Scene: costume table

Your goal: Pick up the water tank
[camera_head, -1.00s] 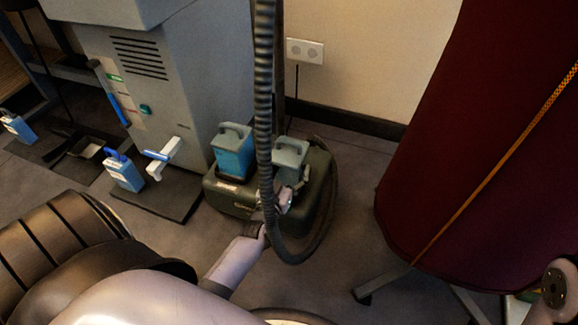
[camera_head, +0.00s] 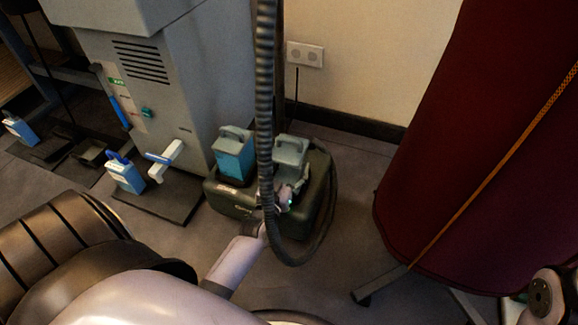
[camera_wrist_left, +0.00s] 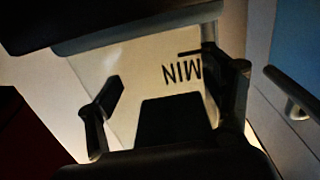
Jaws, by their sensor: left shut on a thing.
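The water tank (camera_head: 291,151) is a grey-green container with a handle on top, at the right side of a dark green base unit (camera_head: 230,196) on the floor. My left gripper (camera_head: 284,196) is low at the tank's near side, partly behind a hanging black hose. In the left wrist view, my left gripper's dark fingers (camera_wrist_left: 165,100) are on either side of a pale surface with upside-down "MIN" lettering, and they are shut on the tank. Whether the tank's bottom is clear of the base is hidden. My right gripper is not in view.
A blue container (camera_head: 234,157) stands on the base just left of the tank. The ribbed hose (camera_head: 264,90) hangs in front and loops right. A grey machine (camera_head: 165,90) stands left, and a dark red garment form (camera_head: 460,150) stands right. Floor between is clear.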

